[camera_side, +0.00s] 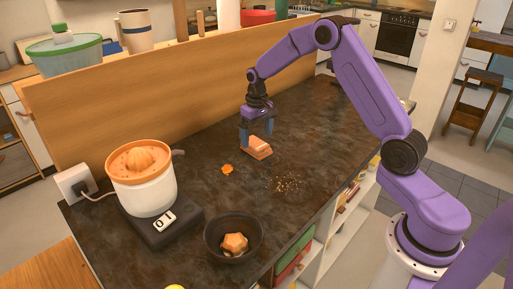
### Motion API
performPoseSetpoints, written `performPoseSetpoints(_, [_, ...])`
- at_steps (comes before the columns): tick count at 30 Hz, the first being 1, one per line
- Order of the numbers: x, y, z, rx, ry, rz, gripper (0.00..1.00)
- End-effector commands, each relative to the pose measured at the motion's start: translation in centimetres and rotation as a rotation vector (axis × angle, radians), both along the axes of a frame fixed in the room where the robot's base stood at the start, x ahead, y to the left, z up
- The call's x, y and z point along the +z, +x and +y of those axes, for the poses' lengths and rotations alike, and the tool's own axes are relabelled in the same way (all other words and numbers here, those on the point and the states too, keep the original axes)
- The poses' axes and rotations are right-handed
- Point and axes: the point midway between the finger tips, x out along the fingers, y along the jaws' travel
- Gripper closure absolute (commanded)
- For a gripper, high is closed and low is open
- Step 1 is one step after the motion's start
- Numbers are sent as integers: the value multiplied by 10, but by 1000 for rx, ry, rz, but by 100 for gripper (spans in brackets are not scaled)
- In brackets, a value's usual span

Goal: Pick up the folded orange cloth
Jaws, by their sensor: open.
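The folded orange cloth (259,150) lies on the dark stone counter (215,190), near its middle. It looks like a small stacked pad with paler layers at the edge. My gripper (256,144) points straight down at the cloth, with its blue fingers open. One finger shows at the cloth's left and the other at its right or behind it. Whether the fingers touch the cloth cannot be told from this view.
A small orange blob (228,169) and scattered crumbs (288,183) lie near the cloth. A citrus juicer (143,185) stands at the left on a dark base. A dark bowl (210,252) holding an orange piece is at the front. A wooden panel (130,105) runs along the back.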

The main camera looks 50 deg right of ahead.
Motion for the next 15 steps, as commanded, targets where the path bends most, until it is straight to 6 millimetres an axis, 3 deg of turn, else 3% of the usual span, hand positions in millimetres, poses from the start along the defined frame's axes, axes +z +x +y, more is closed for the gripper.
performPoseSetpoints(6, [-29,-1,2,-1,0,3,1])
performPoseSetpoints(15, [-35,-1,3,-1,0,0,1])
